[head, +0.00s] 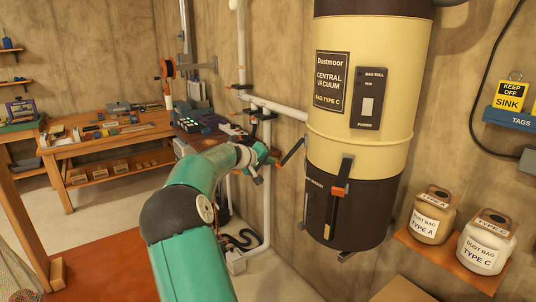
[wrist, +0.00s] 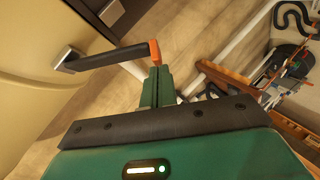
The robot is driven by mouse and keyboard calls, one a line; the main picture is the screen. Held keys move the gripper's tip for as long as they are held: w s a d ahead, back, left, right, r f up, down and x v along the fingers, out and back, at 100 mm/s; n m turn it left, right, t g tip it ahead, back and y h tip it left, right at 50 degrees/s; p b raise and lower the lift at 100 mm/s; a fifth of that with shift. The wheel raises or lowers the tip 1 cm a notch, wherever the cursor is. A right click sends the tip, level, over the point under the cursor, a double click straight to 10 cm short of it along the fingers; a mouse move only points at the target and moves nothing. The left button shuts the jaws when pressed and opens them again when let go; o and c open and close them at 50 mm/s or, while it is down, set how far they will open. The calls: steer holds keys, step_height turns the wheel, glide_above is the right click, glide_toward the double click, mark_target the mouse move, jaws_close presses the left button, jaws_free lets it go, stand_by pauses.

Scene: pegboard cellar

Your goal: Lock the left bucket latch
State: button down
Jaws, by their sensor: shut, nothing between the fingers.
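The central vacuum (head: 375,125) is a cream drum on the wall with a dark brown bucket (head: 370,215) below. The left bucket latch (head: 292,151) is a dark lever on the drum's left side, sticking outward. In the wrist view the latch lever (wrist: 110,57) runs from a metal mount on the cream wall to an orange tip (wrist: 155,52). My gripper (head: 270,160) is left of the latch. In the wrist view my gripper (wrist: 158,78) is shut and empty, its fingertips right at the orange tip. I cannot tell whether they touch.
A second latch (head: 340,190) with an orange piece lies against the bucket's front. Dust bag jars (head: 434,215) stand on a shelf at right. White pipes (head: 268,200) run behind my arm. A cluttered workbench (head: 110,140) stands at back left.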

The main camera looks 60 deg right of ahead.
steer(key=shift+s+d+f+n+g+h, duration=0.2)
steer(key=shift+s+f+n+g+h, duration=0.15)
steer(key=shift+f, duration=0.2)
steer(key=shift+s+d+f+n+g+h, duration=0.15)
steer(key=shift+s+f+n+h, duration=0.15)
steer(key=shift+s+f, duration=0.2)
steer(key=w+a, duration=0.6)
steer(key=a, duration=0.5)
steer(key=shift+w+a, duration=0.15)
steer(key=shift+w, duration=0.2)
steer(key=shift+w, duration=0.1)
